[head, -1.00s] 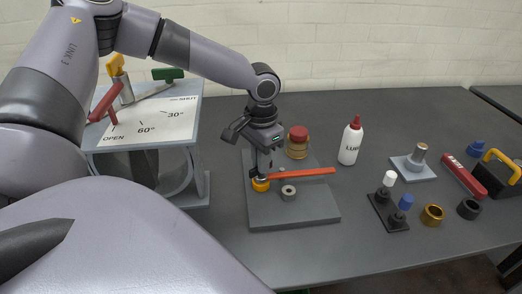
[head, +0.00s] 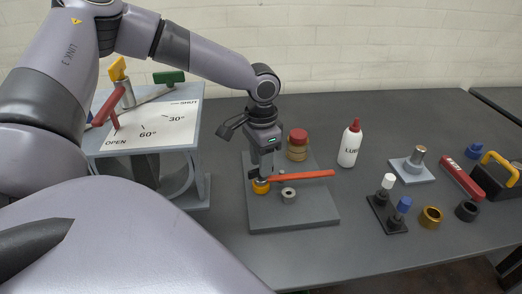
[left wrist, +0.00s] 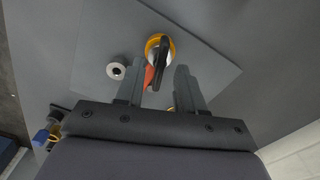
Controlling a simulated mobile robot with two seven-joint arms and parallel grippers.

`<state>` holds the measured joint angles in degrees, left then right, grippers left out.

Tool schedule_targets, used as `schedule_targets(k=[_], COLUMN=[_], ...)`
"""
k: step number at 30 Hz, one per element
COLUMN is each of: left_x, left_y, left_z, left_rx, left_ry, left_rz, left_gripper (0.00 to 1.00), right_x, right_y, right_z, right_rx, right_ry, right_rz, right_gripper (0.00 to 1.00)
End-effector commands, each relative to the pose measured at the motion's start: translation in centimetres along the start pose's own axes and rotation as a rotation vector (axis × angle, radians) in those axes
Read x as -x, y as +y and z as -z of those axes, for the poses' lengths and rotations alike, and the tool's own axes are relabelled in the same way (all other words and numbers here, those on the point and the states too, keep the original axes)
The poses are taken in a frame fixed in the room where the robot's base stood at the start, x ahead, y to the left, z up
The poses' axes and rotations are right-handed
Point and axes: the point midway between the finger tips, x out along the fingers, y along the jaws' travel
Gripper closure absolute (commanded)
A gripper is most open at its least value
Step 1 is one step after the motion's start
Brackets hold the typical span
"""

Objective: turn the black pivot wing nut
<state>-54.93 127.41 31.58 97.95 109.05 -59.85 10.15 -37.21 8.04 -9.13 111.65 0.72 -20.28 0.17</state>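The black pivot wing nut (left wrist: 161,56) shows in the left wrist view as a narrow dark wing standing over a yellow ring (left wrist: 152,43). In the head view the yellow ring (head: 261,187) sits on the grey plate, and my gripper hides the wing nut. An orange-red lever (head: 305,174) runs right from this pivot; a piece of it (left wrist: 149,76) shows beside the wing nut. My left gripper (head: 263,176) points down over the pivot. In the left wrist view its fingers (left wrist: 159,70) are apart, with the wing nut between their lines; I see no contact. My right gripper is not in view.
A grey plate (head: 300,215) carries a small grey ring (head: 288,195) near the pivot. A red-lidded jar (head: 298,146) and a white bottle (head: 350,145) stand behind. A labelled stand (head: 150,135) with handles is left. Loose parts lie right; the table front is clear.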

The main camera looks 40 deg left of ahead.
Motion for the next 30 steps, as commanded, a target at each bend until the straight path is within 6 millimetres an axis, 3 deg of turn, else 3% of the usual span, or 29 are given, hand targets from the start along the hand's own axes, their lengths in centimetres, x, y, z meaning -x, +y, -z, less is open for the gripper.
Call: schedule_targets(k=[7,19,30], left_x=[1.2,1.4,4.7], left_y=[0.0,0.0,0.0], left_z=[0.0,0.0,0.0], left_rx=[0.000,0.000,0.000], left_ry=[0.000,0.000,0.002], left_rz=[0.000,0.000,0.001], left_gripper=[0.62,0.62,0.62], right_x=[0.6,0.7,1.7], right_y=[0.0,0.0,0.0], right_z=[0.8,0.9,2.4], right_rx=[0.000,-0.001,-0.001], right_ry=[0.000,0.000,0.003], right_rz=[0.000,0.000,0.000], right_gripper=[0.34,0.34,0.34])
